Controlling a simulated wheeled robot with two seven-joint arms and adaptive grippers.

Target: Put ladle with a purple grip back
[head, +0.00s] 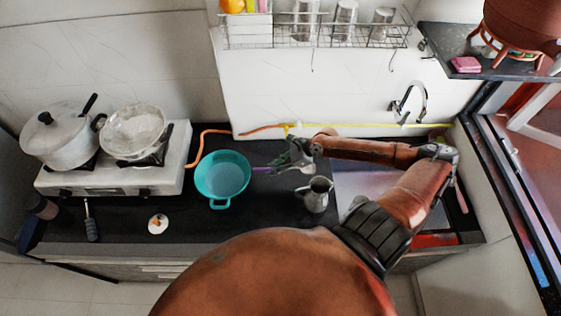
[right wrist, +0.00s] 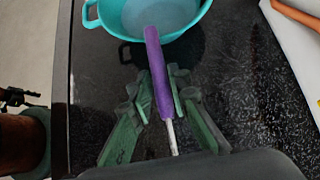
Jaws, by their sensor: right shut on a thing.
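The ladle's purple grip (right wrist: 157,70) lies between the fingers of my right gripper (right wrist: 158,92) in the right wrist view. A short pale metal shaft runs from the grip toward the palm; the ladle's bowl is hidden. In the head view my right gripper (head: 278,165) points left over the dark counter, just right of the teal pot. A thin bit of the purple grip (head: 261,170) sticks out toward the pot. The gripper is shut on the ladle. The wire rack (head: 325,38) with hooks hangs on the back wall. My left gripper is not in view.
A teal pot (head: 222,178) stands left of the gripper and a metal pitcher (head: 315,196) right of it. A stove (head: 170,160) with a lidded pot (head: 60,140) is at left. A sink (head: 375,190) with a faucet (head: 408,100) is at right.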

